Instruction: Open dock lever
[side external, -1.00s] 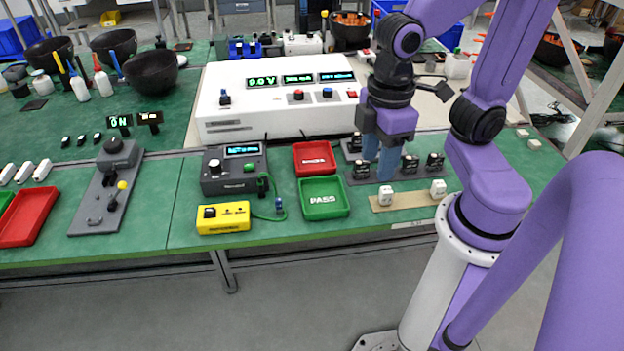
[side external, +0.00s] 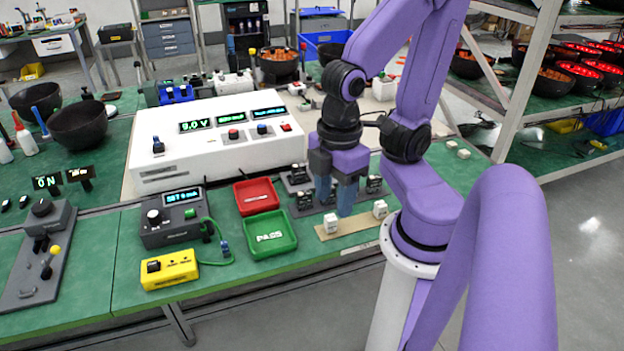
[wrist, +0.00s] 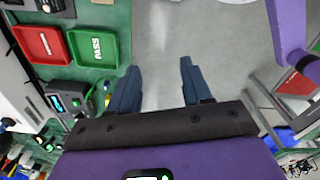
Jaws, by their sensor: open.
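Several small black docks stand in a row on dark plates at the bench's front right in the side view. The left dock (side external: 304,202) and the right dock (side external: 374,185) show on either side of my gripper (side external: 334,202). My gripper points down over this row, its two blue-grey fingers apart. The fingers hide the middle of the row, and the levers are too small to make out. In the wrist view my gripper (wrist: 158,88) is open and empty, with grey floor showing between the fingers. I cannot tell whether a finger touches a dock.
Two white cubes (side external: 331,224) (side external: 380,209) sit on a tan strip in front of the docks. A green PASS tray (side external: 268,233) and a red tray (side external: 256,196) lie to the left. A yellow box (side external: 170,270) and a grey meter (side external: 172,217) stand farther left.

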